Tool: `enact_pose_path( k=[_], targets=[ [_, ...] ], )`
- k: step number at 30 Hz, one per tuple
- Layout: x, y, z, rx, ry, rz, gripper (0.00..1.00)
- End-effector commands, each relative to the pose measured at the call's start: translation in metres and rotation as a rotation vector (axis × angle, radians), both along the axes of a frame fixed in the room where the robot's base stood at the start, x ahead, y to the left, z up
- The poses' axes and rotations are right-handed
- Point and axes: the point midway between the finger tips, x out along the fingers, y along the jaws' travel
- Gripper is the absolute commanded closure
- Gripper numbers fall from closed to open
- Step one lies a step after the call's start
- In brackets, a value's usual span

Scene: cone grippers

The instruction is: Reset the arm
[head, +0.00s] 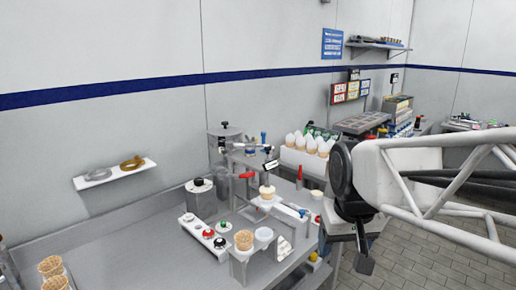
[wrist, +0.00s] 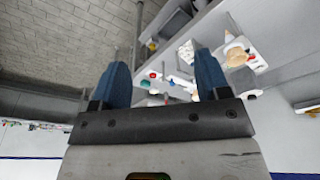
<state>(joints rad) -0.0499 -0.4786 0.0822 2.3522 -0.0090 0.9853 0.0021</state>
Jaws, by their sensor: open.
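My gripper (wrist: 161,62) shows in the wrist view as two blue fingers set wide apart on a dark bar. It is open, and no object is held between the fingers. Behind the gap lie the workbench (wrist: 215,18) and small items on it, at a distance. In the head view my white arm comes in from the right, and the dark wrist end (head: 364,258) hangs at the right of the workbench (head: 120,235), over the floor side. The fingers are not clear in the head view.
A bench station holds a row of red, black and white knobs (head: 205,238), a cone in a holder (head: 267,192) and a cup of cones (head: 244,240). White cone-shaped items (head: 305,143) stand behind. A wall shelf (head: 115,173) is at left. Tiled floor (head: 420,260) is open at right.

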Motion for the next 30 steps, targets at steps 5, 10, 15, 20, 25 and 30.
enact_pose_path(
  k=[5, 10, 15, 20, 25, 30],
  targets=[
    [-0.044, -0.012, -0.021, 0.002, -0.016, -0.033, 0.31],
    [-0.075, -0.018, -0.039, 0.003, -0.025, -0.057, 0.31],
    [-0.092, -0.022, -0.050, 0.002, -0.031, -0.069, 0.31],
    [-0.096, -0.022, -0.053, 0.003, -0.031, -0.072, 0.31],
    [-0.095, -0.022, -0.053, 0.003, -0.031, -0.072, 0.31],
    [-0.095, -0.022, -0.052, 0.003, -0.031, -0.072, 0.31]
  ],
)
